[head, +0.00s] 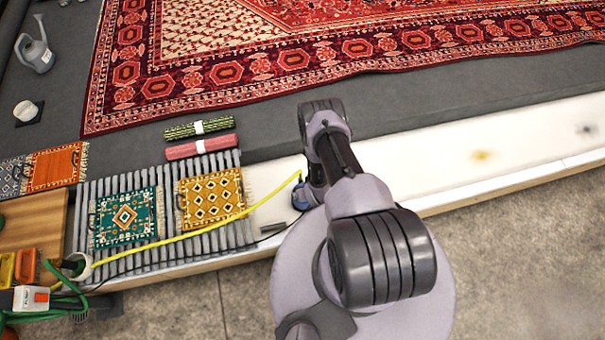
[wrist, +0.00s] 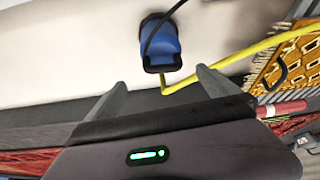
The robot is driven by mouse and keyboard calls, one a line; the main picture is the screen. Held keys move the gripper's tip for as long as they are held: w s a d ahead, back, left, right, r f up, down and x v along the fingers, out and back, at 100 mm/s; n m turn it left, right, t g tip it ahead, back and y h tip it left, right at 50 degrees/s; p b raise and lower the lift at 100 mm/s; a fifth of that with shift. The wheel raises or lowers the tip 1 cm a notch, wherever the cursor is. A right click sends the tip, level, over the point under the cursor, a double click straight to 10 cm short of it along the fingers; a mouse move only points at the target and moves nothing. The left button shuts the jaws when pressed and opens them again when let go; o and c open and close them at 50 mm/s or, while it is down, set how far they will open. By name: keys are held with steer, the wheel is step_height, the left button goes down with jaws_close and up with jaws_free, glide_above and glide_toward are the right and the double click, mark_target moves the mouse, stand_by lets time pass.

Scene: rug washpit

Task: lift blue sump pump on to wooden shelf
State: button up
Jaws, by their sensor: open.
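A brown wooden surface (head: 38,218), seemingly the wooden shelf, is at the far left of the head view, partly out of frame.
The yellow hose (head: 215,222) and a black cable run left over a slatted grey rack with a teal mat (head: 125,217) and a gold mat (head: 212,198). Orange brushes (head: 25,265) and a green hose are at lower left. The white ledge (head: 480,165) is largely clear to the right.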

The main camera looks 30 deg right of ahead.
mark_target(301, 207)
steer(key=b+x, duration=0.3)
steer(key=x, duration=0.2)
steer(key=b+x, duration=0.4)
steer(key=x, duration=0.2)
steer(key=s+b+x, duration=0.1)
steer(key=b+x, duration=0.2)
steer(key=x, duration=0.2)
steer(key=shift+w+a+f+b, duration=0.15)
steer(key=shift+a+f+b, duration=0.2)
steer(key=shift+f+b, duration=0.1)
steer(key=shift+r, duration=0.1)
steer(key=shift+w, duration=0.1)
steer(key=c, duration=1.8)
